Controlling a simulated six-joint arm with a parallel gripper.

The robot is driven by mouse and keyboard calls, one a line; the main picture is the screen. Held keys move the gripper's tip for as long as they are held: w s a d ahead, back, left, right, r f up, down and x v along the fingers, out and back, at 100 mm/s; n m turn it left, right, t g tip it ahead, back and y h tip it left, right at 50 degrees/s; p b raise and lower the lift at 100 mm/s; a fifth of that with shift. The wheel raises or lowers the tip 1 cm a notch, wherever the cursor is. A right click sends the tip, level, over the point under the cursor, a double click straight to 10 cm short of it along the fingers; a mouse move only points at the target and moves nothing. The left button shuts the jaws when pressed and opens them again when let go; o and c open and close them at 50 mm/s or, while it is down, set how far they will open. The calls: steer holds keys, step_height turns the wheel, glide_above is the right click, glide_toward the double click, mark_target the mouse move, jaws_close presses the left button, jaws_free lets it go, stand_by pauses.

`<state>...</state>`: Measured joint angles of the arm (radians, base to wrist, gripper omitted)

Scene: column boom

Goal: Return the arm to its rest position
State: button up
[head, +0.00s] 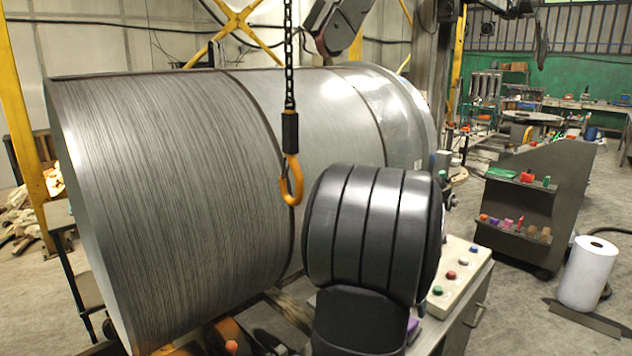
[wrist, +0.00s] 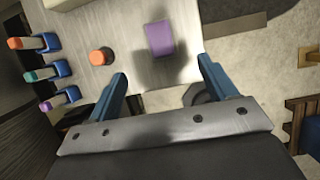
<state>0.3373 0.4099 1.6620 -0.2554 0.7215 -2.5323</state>
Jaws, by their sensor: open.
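My gripper (wrist: 161,69) shows in the wrist view with its two blue fingers spread wide apart and nothing between them. A purple block (wrist: 160,38) lies on a pale metal surface (wrist: 125,20) beyond the fingertips, apart from both fingers, with a dark shadow around it. In the head view, my dark ribbed arm link fills the lower middle and hides the gripper. A small part of a purple thing (head: 413,327) shows beside that link, at its lower right.
An orange round piece (wrist: 100,57) and several coloured pieces in blue holders (wrist: 60,70) are left of the fingers. A button panel (head: 458,272) is right of my arm. A hook (head: 291,180) hangs on a chain before a big metal cylinder (head: 170,180).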

steer(key=v, duration=0.5)
steer(key=x, duration=1.6)
steer(key=shift+f, duration=0.1)
step_height(320, 180, up, 9)
steer(key=shift+w+d+r, duration=0.1)
steer(key=shift+r, duration=0.05)
steer(key=shift+a+f, duration=0.4)
steer(key=shift+s+a+f+m, duration=0.25)
steer(key=shift+a+f+m, duration=0.2)
steer(key=shift+a, duration=0.1)
steer(key=shift+d, duration=0.1)
